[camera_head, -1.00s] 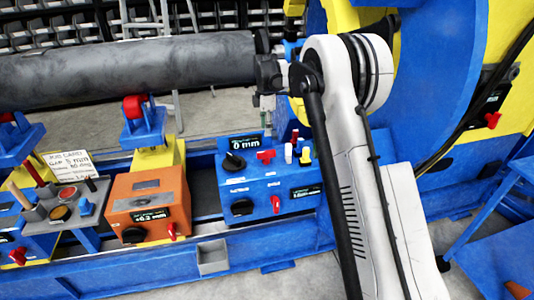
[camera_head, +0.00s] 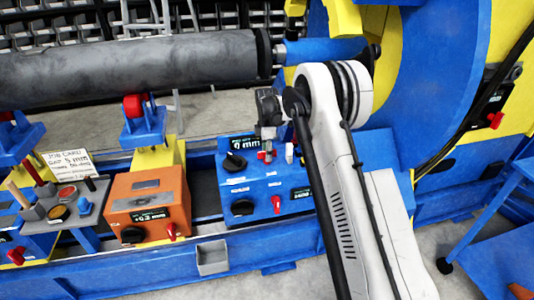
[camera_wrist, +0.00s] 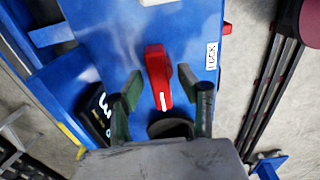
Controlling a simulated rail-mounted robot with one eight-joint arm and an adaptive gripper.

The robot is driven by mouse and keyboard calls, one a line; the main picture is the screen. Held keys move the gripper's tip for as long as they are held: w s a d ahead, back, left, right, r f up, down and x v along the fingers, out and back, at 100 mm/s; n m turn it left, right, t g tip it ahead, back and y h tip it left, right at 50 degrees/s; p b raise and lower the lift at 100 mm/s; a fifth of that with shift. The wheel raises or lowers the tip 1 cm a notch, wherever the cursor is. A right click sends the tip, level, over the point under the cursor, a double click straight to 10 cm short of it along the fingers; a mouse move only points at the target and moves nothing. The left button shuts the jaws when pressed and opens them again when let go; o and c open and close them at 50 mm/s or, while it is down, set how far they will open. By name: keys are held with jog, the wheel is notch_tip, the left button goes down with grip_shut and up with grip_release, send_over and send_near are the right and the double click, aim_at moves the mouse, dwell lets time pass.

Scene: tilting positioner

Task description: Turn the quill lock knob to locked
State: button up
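A red knob (camera_wrist: 158,75) with a white pointer line stands on the blue control box (camera_wrist: 185,22) in the wrist view. The line points toward the bottom of that picture, away from a white label reading LOCK (camera_wrist: 211,57) to the upper right. My gripper (camera_wrist: 159,86) is open, with one finger on each side of the knob and visible gaps between. In the head view my gripper (camera_head: 266,140) hangs over the upper part of the box, just above the red knob (camera_head: 265,156), which it partly covers. Contact cannot be told.
A black knob (camera_wrist: 170,128) lies close under my gripper, beside a dark display (camera_wrist: 98,110). A lower red knob (camera_head: 276,205) sits on the box front. An orange box (camera_head: 150,190) stands left. The grey cylinder (camera_head: 130,70) runs behind.

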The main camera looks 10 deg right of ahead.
jog(key=shift+c, duration=0.5)
grip_shut()
jog(key=shift+m, duration=0.4)
jog(key=m+b, duration=0.1)
jog(key=m, duration=0.2)
jog(key=shift+m, duration=0.4)
jog(key=m+b, duration=0.1)
jog(key=m, duration=0.3)
jog(key=m+b, duration=0.1)
jog(key=m, duration=0.8)
jog(key=shift+m, duration=0.3)
